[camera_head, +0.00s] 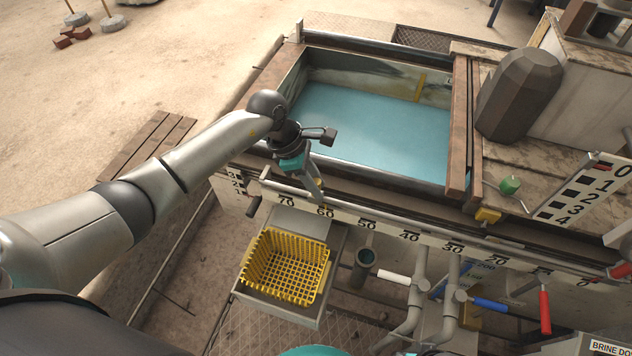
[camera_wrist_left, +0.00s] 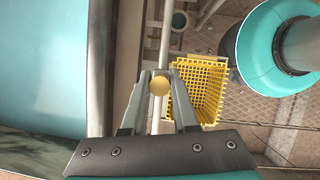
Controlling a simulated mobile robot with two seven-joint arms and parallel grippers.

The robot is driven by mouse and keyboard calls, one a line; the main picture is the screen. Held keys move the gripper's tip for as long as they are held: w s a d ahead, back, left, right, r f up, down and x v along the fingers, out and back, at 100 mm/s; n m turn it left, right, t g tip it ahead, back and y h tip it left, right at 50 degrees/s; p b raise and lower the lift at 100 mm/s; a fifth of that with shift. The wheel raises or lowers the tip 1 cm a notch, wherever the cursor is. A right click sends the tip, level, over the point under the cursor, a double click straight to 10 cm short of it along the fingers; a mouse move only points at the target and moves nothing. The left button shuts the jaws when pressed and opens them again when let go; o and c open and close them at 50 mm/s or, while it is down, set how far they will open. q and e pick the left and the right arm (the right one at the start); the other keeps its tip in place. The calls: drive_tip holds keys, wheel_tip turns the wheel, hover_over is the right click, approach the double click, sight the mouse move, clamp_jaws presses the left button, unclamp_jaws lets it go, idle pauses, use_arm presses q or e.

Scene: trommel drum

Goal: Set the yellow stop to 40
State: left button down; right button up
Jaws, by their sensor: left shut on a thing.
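The yellow stop (camera_head: 319,184) is on the rail at the front of the blue-water tank, above the 60 mark of the scale (camera_head: 389,231). Much of it is hidden by my left gripper (camera_head: 316,192). In the left wrist view its round yellow knob (camera_wrist_left: 159,86) sits between the fingertips of my left gripper (camera_wrist_left: 160,82), which is shut on it. The 40 mark (camera_head: 410,236) lies further right along the scale, with clear rail between. My right gripper is not in view.
A yellow basket (camera_head: 285,267) sits on a tray below the rail, near my left gripper. A yellow block (camera_head: 488,215) is at the tank's right front corner. Pipes with white, blue and red handles (camera_head: 490,304) stand below the scale. The water tank (camera_head: 375,125) lies behind.

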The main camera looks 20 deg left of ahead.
use_arm(q)
drive_tip(key=shift+d, duration=0.15)
idle(0.7)
drive_tip(key=d, duration=0.8)
drive_tip(key=shift+s+d, duration=0.15)
drive_tip(key=shift+d, duration=0.15)
drive_tip(key=d, duration=0.3)
drive_tip(key=d+b, duration=0.1)
drive_tip(key=d, duration=0.3)
drive_tip(key=d+b, duration=0.1)
drive_tip(key=d, duration=0.3)
drive_tip(key=shift+s+d, duration=0.15)
drive_tip(key=shift+s, duration=0.1)
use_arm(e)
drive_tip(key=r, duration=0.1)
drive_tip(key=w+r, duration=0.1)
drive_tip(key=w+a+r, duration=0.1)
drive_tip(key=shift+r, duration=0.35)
use_arm(q)
drive_tip(key=c, duration=0.7)
unclamp_jaws()
